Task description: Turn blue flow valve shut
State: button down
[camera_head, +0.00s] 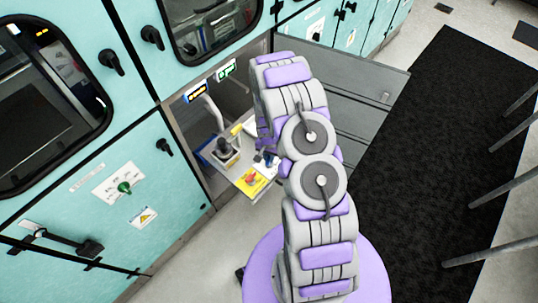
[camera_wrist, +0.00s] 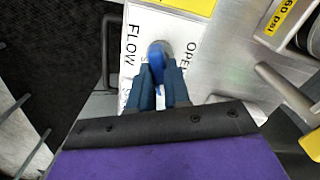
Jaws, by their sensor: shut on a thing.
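The blue flow valve (camera_wrist: 157,52) shows at the top middle of the wrist view, on a white label plate (camera_wrist: 138,28) printed FLOW and OPEN. My gripper (camera_wrist: 160,72) has its two dark fingers closed around the valve's handle, which hides part of it. The exact angle of the handle is hard to tell. In the head view my gripper (camera_head: 268,146) is at the right side of the pull-out metal shelf (camera_head: 236,172), mostly hidden by my purple and grey arm. A small blue part shows just below it there.
A yellow panel with a red knob (camera_head: 250,180) and a dark joystick (camera_head: 224,147) sit on the shelf. A 60 psi label (camera_wrist: 283,15) and a metal lever (camera_wrist: 285,92) are at the right of the wrist view. Teal cabinets (camera_head: 110,150) stand at the left.

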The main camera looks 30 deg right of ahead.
jog(key=m, duration=0.4)
jog(key=shift+m, duration=0.3)
dwell(0.5)
jog(key=c, duration=1.1)
grip_release()
notch_tip(320, 180, up, 17)
jog(key=shift+r+p, duration=0.1)
jog(key=shift+p, duration=0.7)
